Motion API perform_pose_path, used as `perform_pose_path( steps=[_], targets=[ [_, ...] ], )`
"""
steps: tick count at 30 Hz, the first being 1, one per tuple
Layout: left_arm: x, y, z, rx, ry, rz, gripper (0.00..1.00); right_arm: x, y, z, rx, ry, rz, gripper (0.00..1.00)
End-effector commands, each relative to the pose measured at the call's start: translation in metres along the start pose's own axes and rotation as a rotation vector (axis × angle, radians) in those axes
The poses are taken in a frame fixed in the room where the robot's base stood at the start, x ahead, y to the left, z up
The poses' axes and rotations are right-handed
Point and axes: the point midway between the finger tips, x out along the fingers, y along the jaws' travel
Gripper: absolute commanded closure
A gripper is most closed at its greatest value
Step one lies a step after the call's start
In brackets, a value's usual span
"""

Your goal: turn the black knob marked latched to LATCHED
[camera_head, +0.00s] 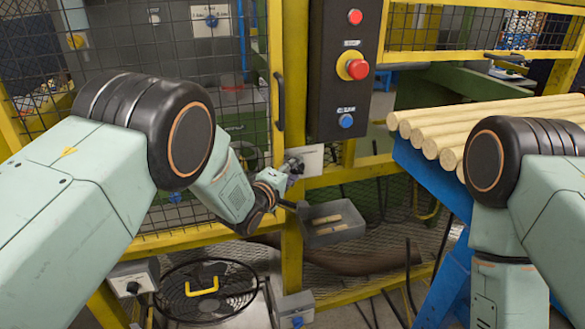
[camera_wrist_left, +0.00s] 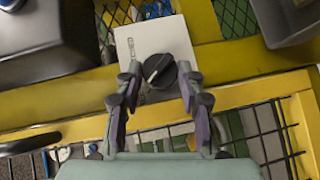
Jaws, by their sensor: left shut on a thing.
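The black knob (camera_wrist_left: 159,71) sits on a pale plate (camera_wrist_left: 160,38) with small sideways lettering, too small to read fully. A light line on the knob slants toward the lower left of the left wrist view. My left gripper (camera_wrist_left: 160,80) has one finger on each side of the knob and is shut on it. In the head view the plate (camera_head: 308,160) is on the yellow post, and my left gripper (camera_head: 289,171) is at its left part, hiding most of the knob. My right arm is at the right; its gripper is out of view.
A dark control box (camera_head: 343,70) with red and blue buttons hangs above the plate. A grey tray (camera_head: 334,236) with wooden pieces is just below. Wooden rods (camera_head: 480,122) lie on a blue stand (camera_head: 425,172) at right. Yellow-framed mesh surrounds the post.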

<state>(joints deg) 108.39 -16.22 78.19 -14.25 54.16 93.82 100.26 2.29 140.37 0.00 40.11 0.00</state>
Motion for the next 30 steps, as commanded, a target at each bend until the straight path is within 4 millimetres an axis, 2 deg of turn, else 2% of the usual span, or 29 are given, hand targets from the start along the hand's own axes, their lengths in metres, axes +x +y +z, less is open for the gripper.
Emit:
perform_pose_path(
  steps=[2,11,12,19,30],
  targets=[
    [-0.0009,0.0021,-0.0002,0.017,0.0,-0.021,0.93,-0.0072,-0.0001,0.0,0.0,0.0,0.0,1.0],
    [-0.0006,-0.0005,0.0001,0.025,-0.001,-0.029,0.93,-0.006,0.0,0.0,0.0,0.0,0.0,1.0],
    [-0.0006,-0.0005,0.0001,0.025,-0.001,-0.029,0.58,-0.006,0.0,0.0,0.0,0.0,0.0,1.0],
    [-0.0005,0.0,0.0,0.025,-0.001,-0.028,0.39,-0.006,0.0,0.0,0.0,0.0,0.0,1.0],
    [-0.003,0.0004,-0.0001,0.025,-0.001,-0.027,0.39,-0.006,0.0,0.0001,0.0,0.0,0.0,1.0]
  ],
)
